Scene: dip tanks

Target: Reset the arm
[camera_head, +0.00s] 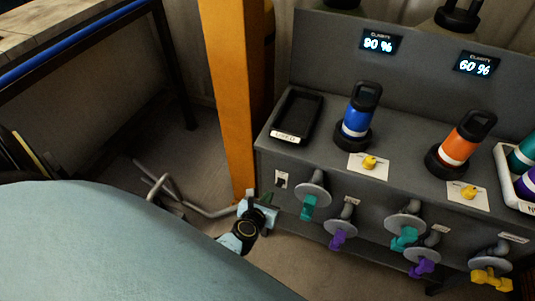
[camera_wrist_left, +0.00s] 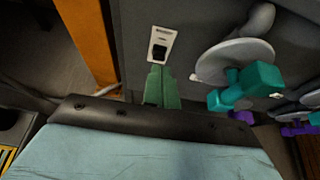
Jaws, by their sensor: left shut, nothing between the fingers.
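My left gripper (camera_head: 268,200) is in front of the left end of the grey dip-tank bench (camera_head: 345,165). In the left wrist view its green fingers (camera_wrist_left: 162,88) are together and empty, pointing at a small black switch (camera_wrist_left: 159,50) on a white plate. The same switch (camera_head: 281,180) shows in the head view. The fingertips look close to the plate; I cannot tell whether they touch it. A teal-handled valve (camera_wrist_left: 245,85) is just right of the fingers. My right gripper is not in view.
Several valves with teal, purple and yellow handles (camera_head: 490,279) stick out of the bench front. On top are a black tray (camera_head: 298,115), a blue bottle (camera_head: 358,115) and an orange bottle (camera_head: 461,142). An orange post (camera_head: 230,90) stands left of the bench.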

